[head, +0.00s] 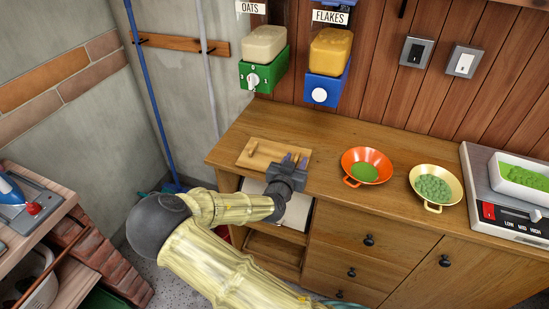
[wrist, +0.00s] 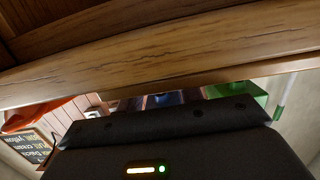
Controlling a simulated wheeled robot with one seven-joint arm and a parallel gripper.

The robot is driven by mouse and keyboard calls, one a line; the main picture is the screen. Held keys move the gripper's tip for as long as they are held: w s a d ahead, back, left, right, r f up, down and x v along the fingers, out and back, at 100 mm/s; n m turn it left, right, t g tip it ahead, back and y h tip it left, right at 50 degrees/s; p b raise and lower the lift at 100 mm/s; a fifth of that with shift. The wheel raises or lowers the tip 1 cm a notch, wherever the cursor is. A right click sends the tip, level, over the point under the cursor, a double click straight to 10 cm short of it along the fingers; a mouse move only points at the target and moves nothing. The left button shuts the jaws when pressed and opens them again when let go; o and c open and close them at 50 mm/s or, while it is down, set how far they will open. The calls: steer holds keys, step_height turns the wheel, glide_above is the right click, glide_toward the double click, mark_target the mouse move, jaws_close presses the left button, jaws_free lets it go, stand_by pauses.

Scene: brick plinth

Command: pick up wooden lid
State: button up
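The wooden lid (head: 263,150) is a flat, light-brown board with a small raised handle at its left part. It lies on the wooden counter (head: 335,192), near the counter's left end. My gripper (head: 294,160) is at the right end of the lid, with two purple fingertips apart and nothing seen between them. Whether the fingers touch the lid cannot be told. The wrist view shows my dark gripper body close to a wooden edge, and the fingertips are hidden there.
Green (head: 252,82) and blue (head: 324,90) dispensers hang above the counter.

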jaws_close()
steer(key=shift+r, duration=0.15)
step_height(320, 180, up, 10)
steer(key=shift+f, duration=0.1)
stand_by(0.4)
stand_by(0.4)
